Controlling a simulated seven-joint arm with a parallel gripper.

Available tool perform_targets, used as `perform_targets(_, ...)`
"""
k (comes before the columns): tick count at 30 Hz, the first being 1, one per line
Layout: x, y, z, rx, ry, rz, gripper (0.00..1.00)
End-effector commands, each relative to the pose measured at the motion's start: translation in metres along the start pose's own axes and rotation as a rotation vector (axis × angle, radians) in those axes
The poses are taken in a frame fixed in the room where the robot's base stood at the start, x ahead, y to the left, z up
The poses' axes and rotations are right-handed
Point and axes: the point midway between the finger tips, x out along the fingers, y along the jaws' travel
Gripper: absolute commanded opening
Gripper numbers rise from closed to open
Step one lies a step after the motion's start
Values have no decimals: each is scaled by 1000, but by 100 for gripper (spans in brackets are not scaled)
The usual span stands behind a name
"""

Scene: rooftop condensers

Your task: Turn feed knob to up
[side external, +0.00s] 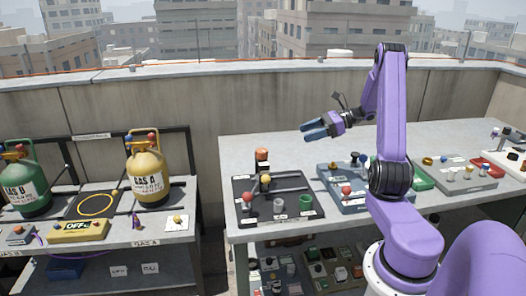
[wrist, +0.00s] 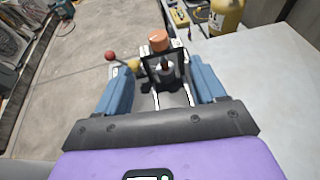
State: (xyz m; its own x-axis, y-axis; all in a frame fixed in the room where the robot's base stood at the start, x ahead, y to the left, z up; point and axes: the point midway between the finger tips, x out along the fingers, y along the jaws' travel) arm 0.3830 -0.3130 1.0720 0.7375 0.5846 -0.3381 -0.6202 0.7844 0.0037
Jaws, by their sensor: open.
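No label reading "feed" is legible, so I cannot tell which knob is the feed knob. A dark panel (side external: 240,184) on the table carries an orange-topped knob (side external: 262,155), a yellow ball (side external: 266,180), a red ball (side external: 249,197), a grey cylinder (side external: 278,206) and a green cup (side external: 306,203). My gripper (side external: 314,130) is open and empty, raised above the table, up and right of this panel. In the wrist view its blue fingers (wrist: 160,78) stand apart, with an orange-topped piece (wrist: 158,40) seen between and beyond them. Yellow (wrist: 134,66) and red (wrist: 110,56) balls show left of it.
A blue-grey panel (side external: 330,186) with several knobs stands right of the dark panel, with more panels (side external: 468,178) farther right. A left bench holds green (side external: 24,182) and yellow (side external: 147,168) gas cylinders. The table's back left is clear. A concrete wall (side external: 290,95) runs behind.

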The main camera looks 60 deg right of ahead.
Motion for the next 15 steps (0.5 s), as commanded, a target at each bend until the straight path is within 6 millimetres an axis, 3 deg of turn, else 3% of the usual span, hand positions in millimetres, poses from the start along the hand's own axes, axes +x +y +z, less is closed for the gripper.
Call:
perform_targets(8, 0, 14, 3, 12, 49, -43, 69)
perform_targets(15, 32, 13, 1, 13, 48, -39, 69)
